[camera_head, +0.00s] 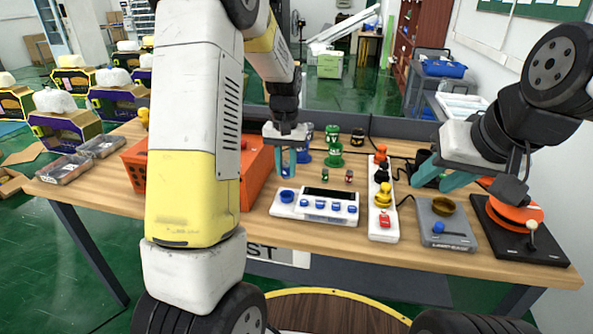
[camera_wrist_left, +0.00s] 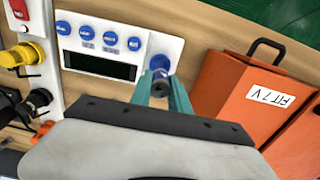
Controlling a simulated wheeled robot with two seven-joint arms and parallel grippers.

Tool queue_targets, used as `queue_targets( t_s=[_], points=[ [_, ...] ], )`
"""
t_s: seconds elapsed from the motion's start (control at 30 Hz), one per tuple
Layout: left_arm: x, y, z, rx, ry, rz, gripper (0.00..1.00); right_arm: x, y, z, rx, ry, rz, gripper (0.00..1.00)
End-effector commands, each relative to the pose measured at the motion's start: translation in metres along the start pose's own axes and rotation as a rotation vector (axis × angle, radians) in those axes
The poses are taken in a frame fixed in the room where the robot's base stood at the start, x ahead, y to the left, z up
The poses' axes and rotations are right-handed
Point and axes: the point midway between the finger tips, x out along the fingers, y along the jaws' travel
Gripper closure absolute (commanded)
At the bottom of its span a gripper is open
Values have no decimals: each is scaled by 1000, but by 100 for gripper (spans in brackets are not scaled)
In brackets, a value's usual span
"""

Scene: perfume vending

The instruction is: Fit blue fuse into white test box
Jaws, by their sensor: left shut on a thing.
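The white test box (camera_head: 278,209) lies on the table with a dark display, several blue knobs and a round blue part at its left end. It also shows in the left wrist view (camera_wrist_left: 122,23). My left gripper (camera_head: 286,172) points down just behind and above that left end, its teal fingers shut on a small piece. In the left wrist view, a small greyish end (camera_wrist_left: 159,75) shows between the fingertips, in line with the box's blue part (camera_wrist_left: 160,62); the fuse's body is mostly hidden. My right gripper (camera_head: 442,176) is open and empty above the table's right side.
An orange case (camera_head: 257,172) stands left of the test box. Right of it are a white strip with colored knobs (camera_head: 383,232), a grey box (camera_head: 442,226) and a black base with an orange disc (camera_head: 515,215). Green and blue spools (camera_head: 334,160) stand behind.

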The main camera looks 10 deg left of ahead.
Motion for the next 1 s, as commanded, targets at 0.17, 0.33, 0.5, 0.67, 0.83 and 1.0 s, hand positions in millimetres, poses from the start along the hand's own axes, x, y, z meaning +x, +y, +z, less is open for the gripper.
queue_targets(
  t_s=[0.17,0.33,0.5,0.67,0.83,1.0],
  points=[
    [4,0,0,0,-2,0,100,0,0,0,0,1,0,64],
    [19,0,0,0,-3,0,100,0,0,0,0,1,0,64],
    [35,0,0,0,-2,0,100,0,0,0,0,1,0,64],
    [46,0,-1,0,-1,0,100,0,0,0,0,0,0,64],
    [52,0,0,0,-2,0,100,0,0,0,0,0,0,64],
    [53,0,0,0,-1,0,100,0,0,0,0,0,0,64]
  ],
)
